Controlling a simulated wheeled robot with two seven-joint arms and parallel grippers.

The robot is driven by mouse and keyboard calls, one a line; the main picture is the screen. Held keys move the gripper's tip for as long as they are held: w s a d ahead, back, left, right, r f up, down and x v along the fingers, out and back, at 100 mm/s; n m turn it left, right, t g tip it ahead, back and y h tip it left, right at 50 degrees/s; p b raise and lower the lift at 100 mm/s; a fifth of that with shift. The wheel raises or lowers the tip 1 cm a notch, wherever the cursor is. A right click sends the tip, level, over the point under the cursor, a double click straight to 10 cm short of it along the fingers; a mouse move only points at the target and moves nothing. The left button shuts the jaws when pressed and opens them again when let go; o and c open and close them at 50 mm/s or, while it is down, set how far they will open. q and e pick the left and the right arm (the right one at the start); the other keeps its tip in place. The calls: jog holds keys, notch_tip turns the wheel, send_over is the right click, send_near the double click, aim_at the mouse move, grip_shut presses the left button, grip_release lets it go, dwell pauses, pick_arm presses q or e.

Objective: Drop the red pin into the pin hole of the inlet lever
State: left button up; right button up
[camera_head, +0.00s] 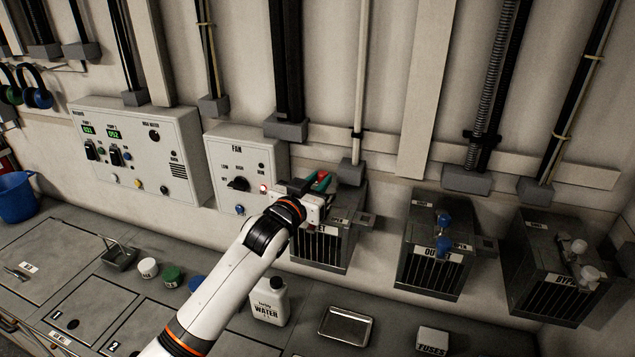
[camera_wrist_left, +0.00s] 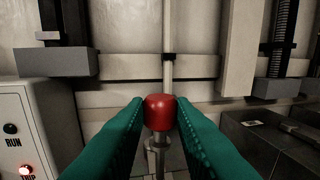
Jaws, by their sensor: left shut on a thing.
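The red pin (camera_wrist_left: 160,110) is between the green fingertips of my left gripper (camera_wrist_left: 160,118) in the left wrist view. Its rounded red head is up, with a metal shaft below it. My left gripper (camera_head: 318,184) is shut on it above the inlet box (camera_head: 322,250) in the head view, where only a little red shows. The inlet lever is mostly hidden behind my gripper and wrist. The pin hole is not visible, and I cannot tell whether the pin's tip is in it. My right gripper is not in view.
The fan panel (camera_head: 228,155) stands close on the left of my gripper. The outlet box (camera_head: 432,265) and the bypass box (camera_head: 540,290) are to the right. A water jug (camera_head: 268,302) and a metal tray (camera_head: 345,327) stand on the bench below.

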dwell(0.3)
pick_arm(q)
jog(key=shift+f+b, duration=0.65)
jog(key=shift+f, duration=0.7)
jog(key=shift+r, duration=0.1)
jog(key=shift+r+p, duration=0.8)
jog(key=shift+p, duration=0.1)
jog(key=shift+p, duration=0.5)
dwell(1.4)
jog(key=shift+f+b, duration=0.55)
jog(key=shift+f, duration=0.35)
jog(key=o, duration=0.9)
jog(key=shift+c, duration=0.2)
jog(key=shift+o, duration=0.9)
jog(key=shift+f, duration=0.1)
